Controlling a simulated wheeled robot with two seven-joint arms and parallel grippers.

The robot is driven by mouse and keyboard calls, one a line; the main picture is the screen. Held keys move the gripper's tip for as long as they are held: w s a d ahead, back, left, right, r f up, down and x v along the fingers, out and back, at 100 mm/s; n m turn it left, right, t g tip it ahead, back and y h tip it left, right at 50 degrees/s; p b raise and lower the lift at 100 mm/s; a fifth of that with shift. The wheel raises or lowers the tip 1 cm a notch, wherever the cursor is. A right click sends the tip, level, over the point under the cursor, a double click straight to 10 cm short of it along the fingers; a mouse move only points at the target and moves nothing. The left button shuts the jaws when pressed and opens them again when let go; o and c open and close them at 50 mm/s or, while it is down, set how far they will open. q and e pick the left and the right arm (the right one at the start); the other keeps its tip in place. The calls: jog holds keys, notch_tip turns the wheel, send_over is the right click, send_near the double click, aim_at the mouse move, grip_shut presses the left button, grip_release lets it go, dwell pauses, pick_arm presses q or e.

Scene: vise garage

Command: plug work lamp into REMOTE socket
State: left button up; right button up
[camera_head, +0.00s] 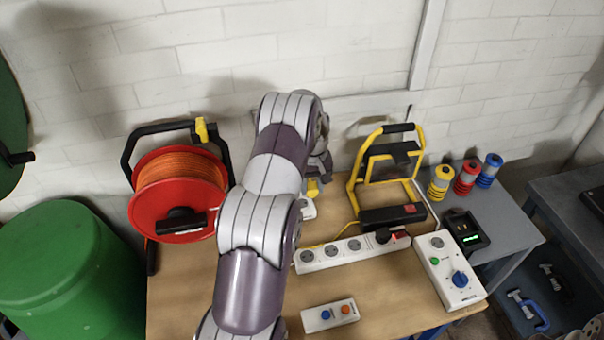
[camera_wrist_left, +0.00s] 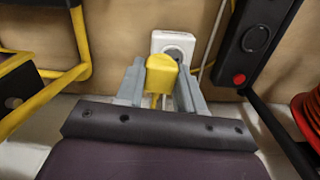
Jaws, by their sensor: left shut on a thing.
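My left gripper (camera_wrist_left: 160,85) is shut on a yellow plug (camera_wrist_left: 161,70). In the wrist view the plug overlaps the lower part of a white single socket (camera_wrist_left: 176,43); I cannot tell whether it touches it. In the head view the gripper (camera_head: 316,184) is mostly hidden behind my own arm, with the white socket (camera_head: 308,209) just below it on the bench. The work lamp (camera_head: 398,127) has a yellow frame and stands to the right, its yellow cable trailing across the bench. A white remote (camera_head: 330,316) with blue and orange buttons lies near the front. My right gripper is not in view.
A white power strip (camera_head: 335,253) with a red switch lies right of my arm. A red cable reel (camera_head: 176,194) stands left. A white control box (camera_head: 449,271) with a blue knob lies at the right. The wall closes off the back.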

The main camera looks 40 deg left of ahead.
pick_arm(q)
jog(key=a, duration=0.1)
jog(key=a+n, duration=0.1)
jog(key=a, duration=0.1)
jog(key=shift+s+r, duration=0.2)
jog(key=shift+r, duration=0.2)
jog(key=shift+f, duration=0.1)
jog(key=shift+f+b, duration=1.85)
jog(key=shift+f, duration=1)
jog(key=shift+f+b, duration=0.35)
jog(key=shift+f, duration=0.2)
jog(key=o, duration=1.1)
jog(key=shift+c, duration=0.2)
